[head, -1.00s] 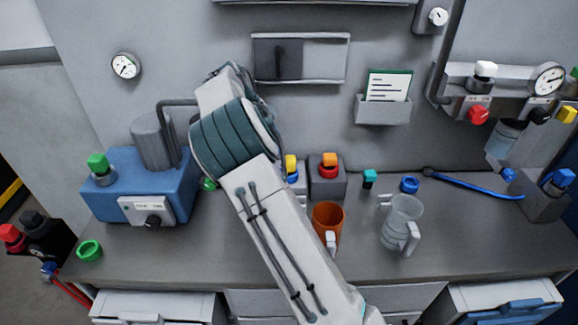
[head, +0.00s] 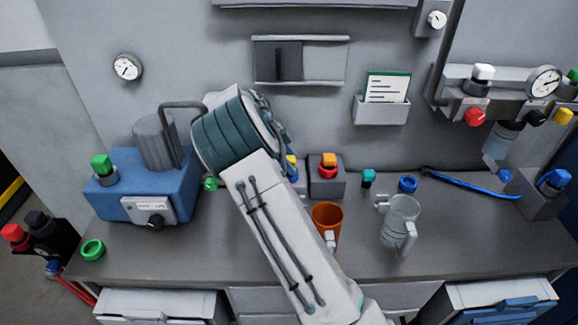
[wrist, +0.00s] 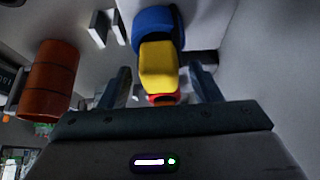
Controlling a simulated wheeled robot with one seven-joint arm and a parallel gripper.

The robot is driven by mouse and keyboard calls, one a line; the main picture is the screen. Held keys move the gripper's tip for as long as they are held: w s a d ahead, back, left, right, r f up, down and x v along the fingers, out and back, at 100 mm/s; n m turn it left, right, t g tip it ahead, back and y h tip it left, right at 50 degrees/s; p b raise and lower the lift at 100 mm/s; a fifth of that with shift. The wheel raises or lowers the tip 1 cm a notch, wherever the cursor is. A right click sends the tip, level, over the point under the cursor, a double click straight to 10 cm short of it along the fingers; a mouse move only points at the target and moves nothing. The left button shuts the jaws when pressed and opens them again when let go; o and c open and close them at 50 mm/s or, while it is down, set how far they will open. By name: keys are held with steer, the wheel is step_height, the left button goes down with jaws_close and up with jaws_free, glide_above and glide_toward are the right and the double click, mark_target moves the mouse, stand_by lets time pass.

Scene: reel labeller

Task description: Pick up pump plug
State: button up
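No part carries a readable name, so I cannot tell for certain which one is the pump plug. A blue pump-like unit (head: 120,190) stands at the bench's left, with a green cap (head: 100,163) upright on it. A yellow plug (head: 290,168) stands at mid-bench, partly hidden by my arm. In the wrist view a yellow piece (wrist: 160,66) lies between my fingers, with a blue part (wrist: 155,28) beyond it and a red part (wrist: 162,99) nearer. My gripper (wrist: 160,72) is open; contact cannot be judged. The head view hides most of it behind my arm.
An orange mug (head: 326,222) and a clear jug (head: 401,222) stand on the right half. A grey block (head: 327,184) bears an orange and red plug. A green ring (head: 92,249) lies front left. The front middle-left bench (head: 180,262) is clear.

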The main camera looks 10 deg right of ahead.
mark_target(289, 158)
steer(key=c, duration=1)
steer(key=shift+c, duration=0.2)
steer(key=shift+r, duration=0.6)
step_height(289, 158, up, 3)
steer(key=shift+w+f+b, duration=0.1)
steer(key=shift+b, duration=0.65)
steer(key=s+d+r+b, duration=0.3)
steer(key=s+d+r, duration=0.4)
steer(key=d, duration=0.2)
step_height(289, 158, up, 7)
steer(key=p, duration=0.5)
steer(key=shift+d, duration=0.35)
steer(key=shift+w, duration=0.15)
